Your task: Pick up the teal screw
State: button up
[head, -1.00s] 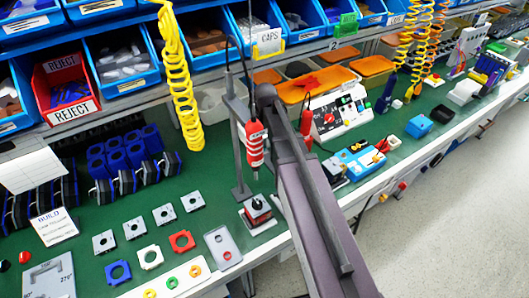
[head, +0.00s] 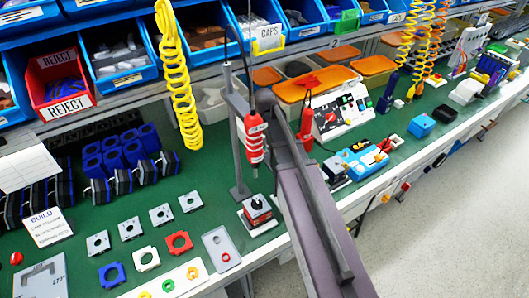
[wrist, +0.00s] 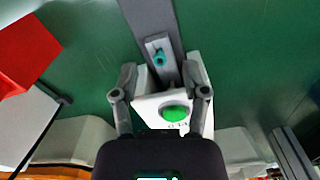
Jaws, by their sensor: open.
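The teal screw (wrist: 160,57) stands on a small light grey plate in the wrist view, at the upper middle. My gripper (wrist: 160,78) is open. Its two fingers are spread on either side of the picture's middle, and the screw shows just beyond the gap between the fingertips. Nothing is held. In the head view my arm reaches over the green bench. My gripper and the teal screw cannot be made out there.
A white box with a green button (wrist: 174,112) shows between my fingers. A red object (wrist: 25,50) lies left in the wrist view. In the head view a red screwdriver (head: 254,140) hangs left of my arm above a switch assembly (head: 257,210).

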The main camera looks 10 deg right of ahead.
aim_at(264, 149)
jog(key=shift+f+b, duration=0.8)
jog(key=shift+f, duration=0.25)
grip_shut()
